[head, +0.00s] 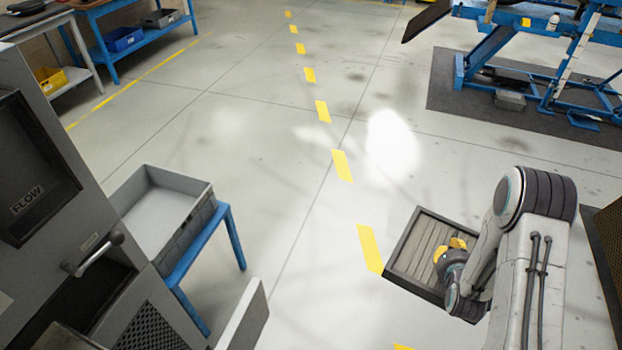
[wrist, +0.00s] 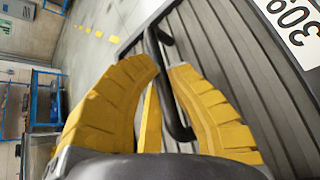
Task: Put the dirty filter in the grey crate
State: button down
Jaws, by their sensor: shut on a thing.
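The dirty filter (head: 414,252) is a square panel with a dark frame and grey-brown pleats. It is held off to the right in the head view, clear of the crate. My gripper (head: 455,245) has yellow fingers and is shut on the filter's dark bar handle (wrist: 170,85), which shows between the fingers in the wrist view. The filter's pleated face (wrist: 230,75) fills the right of that view, with part of a white number label (wrist: 294,28). The grey crate (head: 165,213) stands left of centre, open-topped and empty where I can see inside.
The crate stands on a blue stand (head: 228,235). A grey cabinet (head: 75,130) marked FLOW is at the left, and a pale panel edge (head: 246,318) juts up at the bottom. Open floor lies between crate and filter. A blue lift (head: 520,50) is far right.

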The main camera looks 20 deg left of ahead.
aim_at(157, 218)
jog(key=i+u, duration=0.25)
jog(key=i, duration=0.45)
jog(key=i+l+u, duration=0.2)
jog(key=i, duration=0.5)
jog(key=i+u, duration=0.45)
jog(key=i, duration=0.85)
jog(key=i+u, duration=0.1)
jog(key=u, duration=3.55)
